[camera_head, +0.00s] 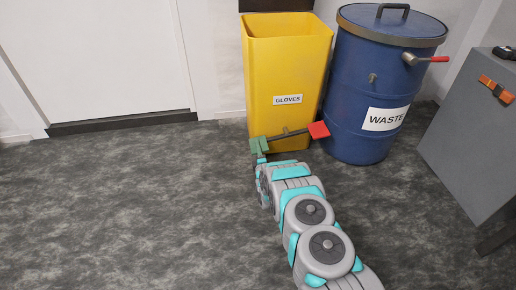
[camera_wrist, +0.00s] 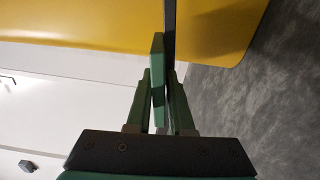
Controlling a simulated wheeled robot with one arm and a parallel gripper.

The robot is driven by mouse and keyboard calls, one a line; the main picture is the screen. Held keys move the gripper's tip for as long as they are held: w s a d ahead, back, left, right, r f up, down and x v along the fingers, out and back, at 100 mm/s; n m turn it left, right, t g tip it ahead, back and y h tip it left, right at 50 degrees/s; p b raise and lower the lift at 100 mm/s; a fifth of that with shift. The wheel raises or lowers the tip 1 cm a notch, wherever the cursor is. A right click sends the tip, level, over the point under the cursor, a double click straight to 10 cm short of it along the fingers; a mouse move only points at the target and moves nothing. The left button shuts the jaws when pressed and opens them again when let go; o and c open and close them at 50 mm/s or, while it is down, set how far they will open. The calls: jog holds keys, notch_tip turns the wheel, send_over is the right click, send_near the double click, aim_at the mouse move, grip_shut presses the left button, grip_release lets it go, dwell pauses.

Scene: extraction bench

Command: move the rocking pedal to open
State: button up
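The rocking pedal (camera_head: 291,134) is a dark bar low in front of the yellow bin, with a green pad at its left end and a red pad (camera_head: 318,130) at its right end. The bar tilts, the red end higher in the picture. My gripper (camera_head: 261,150) is at the green end. In the wrist view the pedal's green pad (camera_wrist: 157,70) stands edge-on between the two green fingers of my gripper (camera_wrist: 159,78). The fingers are close together and appear shut on it. The dark bar (camera_wrist: 168,28) runs beside the pad.
The yellow bin (camera_head: 285,75), labelled GLOVES, stands behind the pedal. A blue waste drum (camera_head: 350,110) with a red-handled lever (camera_head: 428,59) stands to its right. A grey cabinet (camera_head: 465,140) is at far right. The floor (camera_head: 120,210) at left is clear.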

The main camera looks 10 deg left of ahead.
jog(key=o, duration=0.4)
jog(key=shift+d+f, duration=0.1)
jog(key=shift+p+v, duration=0.35)
jog(key=shift+v, duration=3.5)
